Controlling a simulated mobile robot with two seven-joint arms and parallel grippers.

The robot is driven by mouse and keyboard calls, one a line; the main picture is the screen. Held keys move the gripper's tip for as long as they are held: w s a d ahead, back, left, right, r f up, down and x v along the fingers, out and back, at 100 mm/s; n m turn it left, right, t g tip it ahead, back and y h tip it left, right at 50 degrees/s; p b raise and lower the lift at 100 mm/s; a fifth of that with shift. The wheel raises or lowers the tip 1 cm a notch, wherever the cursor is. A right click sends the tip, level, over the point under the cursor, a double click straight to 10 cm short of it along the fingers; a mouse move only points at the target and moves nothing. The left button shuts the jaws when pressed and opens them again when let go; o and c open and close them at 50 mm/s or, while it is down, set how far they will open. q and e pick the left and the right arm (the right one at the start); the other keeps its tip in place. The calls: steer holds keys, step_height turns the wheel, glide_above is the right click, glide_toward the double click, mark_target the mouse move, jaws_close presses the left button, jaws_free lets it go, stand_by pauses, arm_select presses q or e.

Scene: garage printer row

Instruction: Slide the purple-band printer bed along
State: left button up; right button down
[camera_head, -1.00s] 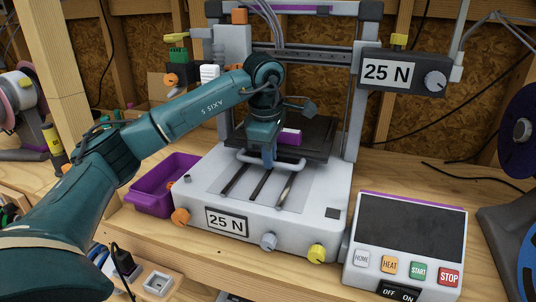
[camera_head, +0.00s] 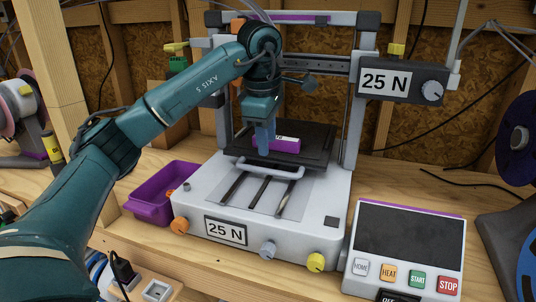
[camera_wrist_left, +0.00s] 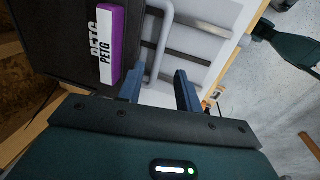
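The printer (camera_head: 195,195) has a purple band (camera_head: 300,19) on its top bar. Its dark bed (camera_head: 318,140) carries a pale bar handle (camera_head: 285,174) along its front edge. A purple block (camera_head: 285,146) lies on the bed; the left wrist view shows PETG lettering on it (camera_wrist_left: 117,30). My left gripper (camera_head: 266,152) points down above the handle near the bed's front. In the left wrist view its two fingers (camera_wrist_left: 160,88) are apart, with nothing gripped between them. The handle (camera_wrist_left: 163,45) shows beyond the fingers. My right gripper is not seen.
A purple bin (camera_head: 150,208) stands left of the printer. A control panel (camera_head: 408,235) with several buttons stands at the front right. A force box marked 25 N (camera_head: 400,80) hangs on the right upright. Rails (camera_head: 258,190) lie bare in front of the bed.

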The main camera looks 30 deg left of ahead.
arm_select(q)
step_height(320, 180, up, 6)
steer(key=s+p, duration=0.1)
steer(key=shift+d, duration=0.15)
stand_by(0.4)
